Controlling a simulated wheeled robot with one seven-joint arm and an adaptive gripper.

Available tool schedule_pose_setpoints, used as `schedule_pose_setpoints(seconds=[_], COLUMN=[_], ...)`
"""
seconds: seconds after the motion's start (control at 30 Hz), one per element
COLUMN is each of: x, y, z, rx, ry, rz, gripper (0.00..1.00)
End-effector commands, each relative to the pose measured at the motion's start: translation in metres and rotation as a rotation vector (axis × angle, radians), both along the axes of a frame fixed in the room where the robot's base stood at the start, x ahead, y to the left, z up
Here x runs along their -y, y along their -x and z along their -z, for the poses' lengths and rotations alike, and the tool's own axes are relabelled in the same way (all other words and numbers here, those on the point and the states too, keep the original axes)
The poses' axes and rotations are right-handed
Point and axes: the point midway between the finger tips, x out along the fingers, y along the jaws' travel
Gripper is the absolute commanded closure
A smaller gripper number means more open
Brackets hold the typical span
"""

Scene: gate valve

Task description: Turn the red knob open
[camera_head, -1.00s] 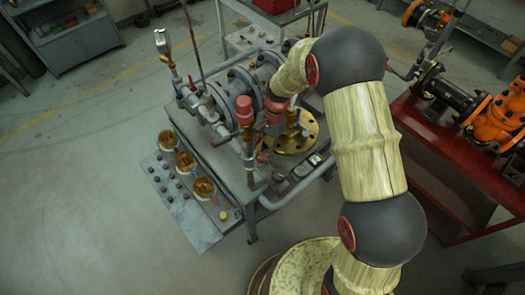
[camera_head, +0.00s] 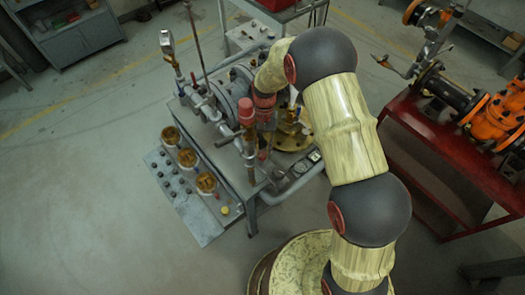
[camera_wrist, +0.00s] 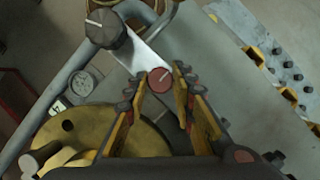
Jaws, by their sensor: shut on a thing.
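The red knob (camera_wrist: 159,79), round with a pale line across its face, sits between the fingertips of my gripper (camera_wrist: 161,83) in the wrist view. One yellow finger is on each side, and the gripper is shut on the knob. A grey plate lies under the knob, with a dark knob (camera_wrist: 105,29) at its upper left end. In the head view my arm reaches over the pipe and valve rig (camera_head: 228,103).
A brass flange (camera_wrist: 88,132) and a pressure gauge (camera_wrist: 83,83) are close by in the wrist view. In the head view, a panel (camera_head: 180,198) with several brass-coloured round parts is left of the rig. A red bench (camera_head: 430,150) stands right. Grey floor is open at the lower left.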

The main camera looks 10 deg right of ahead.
Motion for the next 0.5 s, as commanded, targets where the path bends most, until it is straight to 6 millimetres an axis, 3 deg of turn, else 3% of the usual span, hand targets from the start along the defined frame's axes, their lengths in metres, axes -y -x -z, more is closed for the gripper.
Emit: schedule_pose_setpoints(seconds=[0.3,0.33,0.5], x=[-0.0001,-0.0001,-0.0001], y=[-0.0009,-0.0009,-0.0005], z=[-0.0001,-0.0001,-0.0001], rx=[0.002,0.002,0.002], ry=[0.0,0.0,0.0], rz=[-0.002,-0.001,-0.001], gripper=[1.0,0.73,0.64])
